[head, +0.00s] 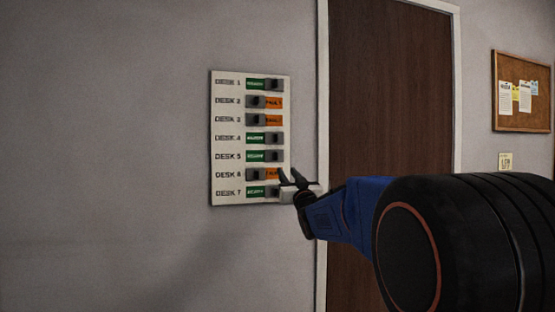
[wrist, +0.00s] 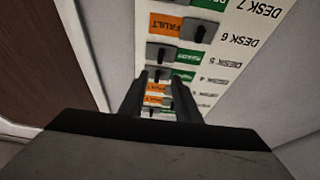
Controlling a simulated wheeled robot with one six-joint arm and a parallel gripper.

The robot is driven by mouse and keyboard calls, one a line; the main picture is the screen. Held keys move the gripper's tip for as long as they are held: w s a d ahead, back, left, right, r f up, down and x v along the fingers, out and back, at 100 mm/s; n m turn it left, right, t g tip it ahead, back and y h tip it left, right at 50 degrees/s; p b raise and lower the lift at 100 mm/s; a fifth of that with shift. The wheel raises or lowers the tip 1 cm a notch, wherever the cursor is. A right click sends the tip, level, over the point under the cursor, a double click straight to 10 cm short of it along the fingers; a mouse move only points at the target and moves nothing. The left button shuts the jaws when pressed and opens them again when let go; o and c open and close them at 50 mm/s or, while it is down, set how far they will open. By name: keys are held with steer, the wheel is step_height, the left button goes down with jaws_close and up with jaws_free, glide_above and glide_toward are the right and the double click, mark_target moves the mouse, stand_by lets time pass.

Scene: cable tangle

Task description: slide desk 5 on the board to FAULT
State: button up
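The white board (head: 227,128) hangs on the wall with a column of rows labelled DESK 1 to DESK 7. In the desk 5 row, the grey slider (head: 275,156) sits at the right end and a green label (head: 256,156) shows on its left. The slider also shows in the wrist view (wrist: 160,53), where the board appears upside down. My gripper (head: 290,175) is open and empty, at the board's lower right edge, just below the desk 5 slider in the head view. In the wrist view its fingers (wrist: 163,84) have a gap between them with board rows behind. Contact cannot be told.
Desks 2, 3 and 6 show orange FAULT labels, with their sliders at left; the desk 6 slider (head: 253,175) is just below desk 5. Desks 1, 4 and 7 show green. A brown door (head: 385,100) and a corkboard (head: 535,115) stand to the right.

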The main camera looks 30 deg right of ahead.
mark_target(276, 156)
steer(key=x, duration=1.3)
steer(key=shift+w, duration=0.25)
jaws_close()
